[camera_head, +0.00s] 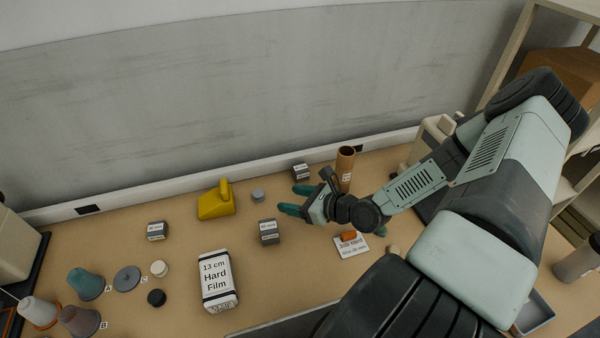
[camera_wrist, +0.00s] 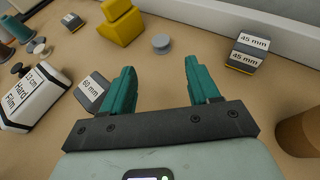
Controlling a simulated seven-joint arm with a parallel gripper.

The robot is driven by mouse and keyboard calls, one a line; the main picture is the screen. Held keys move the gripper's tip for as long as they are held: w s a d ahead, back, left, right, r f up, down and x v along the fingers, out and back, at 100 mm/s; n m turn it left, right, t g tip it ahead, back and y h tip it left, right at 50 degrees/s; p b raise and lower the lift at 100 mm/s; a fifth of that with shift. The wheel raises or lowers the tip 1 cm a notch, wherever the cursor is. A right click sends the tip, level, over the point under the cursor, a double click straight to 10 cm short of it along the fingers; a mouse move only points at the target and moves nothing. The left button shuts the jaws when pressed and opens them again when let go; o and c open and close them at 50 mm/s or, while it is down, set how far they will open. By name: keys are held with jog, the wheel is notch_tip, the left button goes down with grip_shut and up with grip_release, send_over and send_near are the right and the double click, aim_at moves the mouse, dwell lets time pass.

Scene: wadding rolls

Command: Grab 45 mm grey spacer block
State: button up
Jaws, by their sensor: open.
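The grey 45 mm spacer block (camera_head: 301,171) stands near the back wall; in the wrist view it (camera_wrist: 247,53) is at the upper right, with "45 mm" on two faces and a yellow strip low down. My gripper (camera_head: 294,200) is open, its two teal fingers apart with nothing between them. In the wrist view the fingers of my gripper (camera_wrist: 160,78) point towards the wall, and the block is to the right of and beyond the right finger. A grey 60 mm block (camera_head: 268,232) is to the left of my gripper; it also shows in the wrist view (camera_wrist: 91,91).
A brown tube (camera_head: 345,165) stands close to the right of the 45 mm block. Another grey block (camera_head: 157,231) and the Hard Film box (camera_head: 217,280) are farther left.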

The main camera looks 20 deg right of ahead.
aim_at(303, 171)
jog(key=o, duration=0.3)
jog(key=shift+w+r+m+t+h, duration=0.2)
jog(key=shift+w+m+t+h, duration=0.1)
jog(key=shift+m+t, duration=0.2)
jog(key=w+m+t+h, duration=0.1)
jog(key=d+m+t+h, duration=0.1)
jog(key=shift+w+d+r+m, duration=0.3)
jog(key=shift+w+r+m, duration=0.1)
jog(key=d+m+h, duration=0.2)
jog(key=h, duration=0.1)
jog(key=d+m+h, duration=0.1)
jog(key=h, duration=0.1)
jog(key=shift+w+d+f+t, duration=0.25)
jog(key=shift+f+t, duration=0.05)
jog(key=shift+f, duration=0.05)
jog(key=shift+d+f+m+h, duration=0.2)
jog(key=shift+d+m+h, duration=0.1)
jog(key=shift+m, duration=0.1)
jog(key=x, duration=0.5)
jog(key=shift+w+f, duration=0.1)
jog(key=shift+d+x, duration=0.15)
jog(key=shift+x, duration=1.2)
jog(key=shift+d+x, duration=0.2)
jog(key=shift+x, duration=1.15)
